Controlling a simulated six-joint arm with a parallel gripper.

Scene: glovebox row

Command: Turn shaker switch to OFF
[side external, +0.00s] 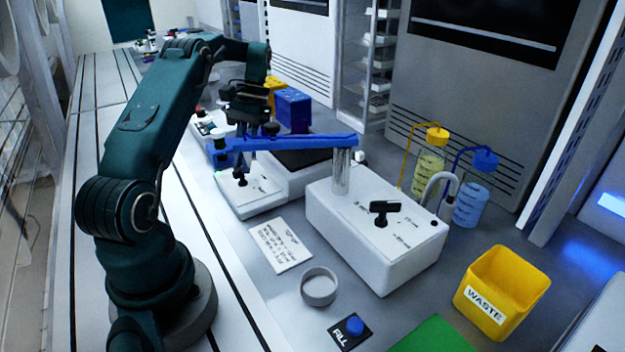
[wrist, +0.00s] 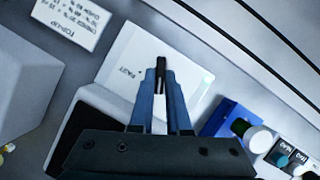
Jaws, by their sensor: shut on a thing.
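The shaker (side external: 250,196) is a white unit with a sloped front panel and a dark top, in the middle of the side view. Its small black switch (side external: 241,181) stands on the panel. In the wrist view the panel (wrist: 188,62) is white with a printed label that seems to read FAST, left of the switch handle (wrist: 160,64). My gripper (wrist: 161,85) has blue fingers shut on the black handle. In the side view my gripper (side external: 243,166) reaches down onto the panel, its fingertips partly hidden. I cannot read an OFF mark.
A white box with a black lever (side external: 384,208) stands right of the shaker. A printed card (side external: 281,245), grey ring (side external: 319,287) and yellow waste bin (side external: 503,285) are in front. Bottles stand behind.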

